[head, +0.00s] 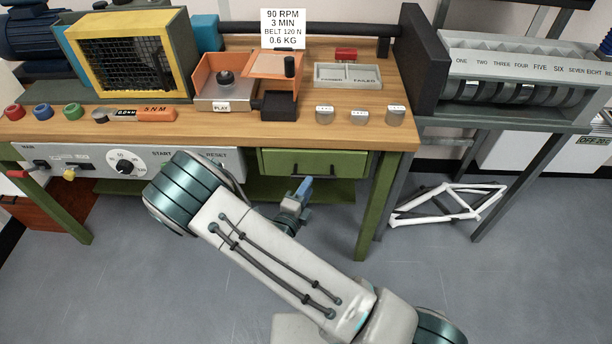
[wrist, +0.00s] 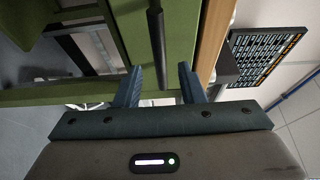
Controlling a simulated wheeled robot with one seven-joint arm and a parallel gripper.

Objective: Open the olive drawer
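The olive drawer (head: 325,162) sits under the right part of the wooden workbench in the head view, and its front looks closed. Its dark bar handle is partly hidden near my gripper in the head view. In the wrist view the drawer front (wrist: 181,32) is green, and the black handle (wrist: 156,48) runs down toward the gap between my fingers. My gripper (head: 303,190) is just in front of and below the drawer. Its two blue fingers (wrist: 160,86) are apart, one on each side of the handle's line, with nothing visibly clamped. Exact contact with the handle cannot be told.
The workbench (head: 225,128) carries a yellow-framed cage (head: 130,55), an orange box (head: 222,80) and several small weights. A control panel (head: 130,162) with a dial is left of the drawer. A green leg (head: 377,205) stands right of it. The grey floor (head: 440,270) in front is clear.

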